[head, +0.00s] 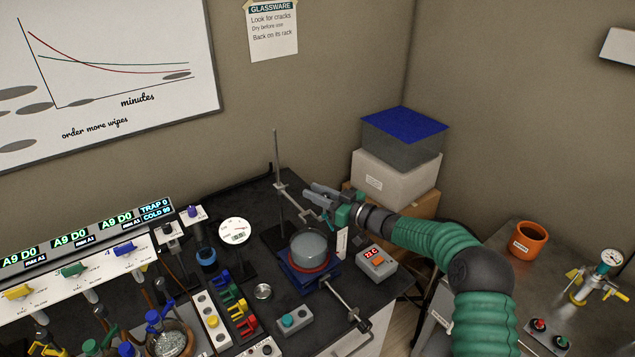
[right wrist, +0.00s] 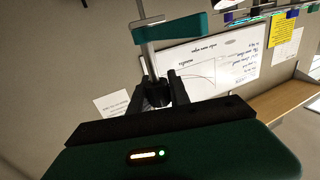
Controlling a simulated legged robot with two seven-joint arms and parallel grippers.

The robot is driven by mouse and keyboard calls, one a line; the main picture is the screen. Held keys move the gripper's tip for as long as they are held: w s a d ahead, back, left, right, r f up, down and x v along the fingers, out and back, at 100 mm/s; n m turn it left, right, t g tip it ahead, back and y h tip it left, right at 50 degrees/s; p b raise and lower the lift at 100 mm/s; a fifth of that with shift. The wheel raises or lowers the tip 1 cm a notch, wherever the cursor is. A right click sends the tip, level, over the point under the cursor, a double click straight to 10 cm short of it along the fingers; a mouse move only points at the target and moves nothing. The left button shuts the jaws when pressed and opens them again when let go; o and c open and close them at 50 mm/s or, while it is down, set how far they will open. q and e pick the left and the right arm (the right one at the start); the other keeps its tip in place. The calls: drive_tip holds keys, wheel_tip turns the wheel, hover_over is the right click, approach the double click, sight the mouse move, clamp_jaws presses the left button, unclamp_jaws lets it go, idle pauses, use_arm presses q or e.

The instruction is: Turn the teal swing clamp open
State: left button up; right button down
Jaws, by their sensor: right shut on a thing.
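The teal swing clamp (right wrist: 175,27) shows as a teal bar across a grey metal rod at the top of the right wrist view. My right gripper (right wrist: 163,92) is shut at the lower end of that rod, which seems to be part of the clamp. The exact contact is dark and partly hidden by the fingers. In the head view my right gripper (head: 322,192) reaches in from the right, beside the upright of the metal stand (head: 278,160). My left gripper is not in view.
A glass dish (head: 308,246) sits on a blue jack just below my gripper. A red-display box (head: 376,262) and a round dial (head: 234,232) stand close by. Stacked boxes (head: 396,178) rise behind my forearm. An orange mug (head: 528,240) stands on the right bench.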

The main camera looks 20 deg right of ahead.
drive_tip(key=shift+r+n+g+y+p, duration=0.35)
drive_tip(key=shift+n+g+y, duration=0.15)
drive_tip(key=shift+y, duration=0.1)
drive_tip(key=shift+a, duration=0.1)
drive_tip(key=c, duration=1.6)
unclamp_jaws()
drive_tip(key=o, duration=0.4)
drive_tip(key=shift+f, duration=0.2)
drive_tip(key=b+v, duration=0.3)
drive_tip(key=v, duration=1.4)
drive_tip(key=shift+w+d+y+b, duration=0.25)
drive_tip(key=shift+w+y+b, duration=0.05)
drive_tip(key=shift+f, duration=0.1)
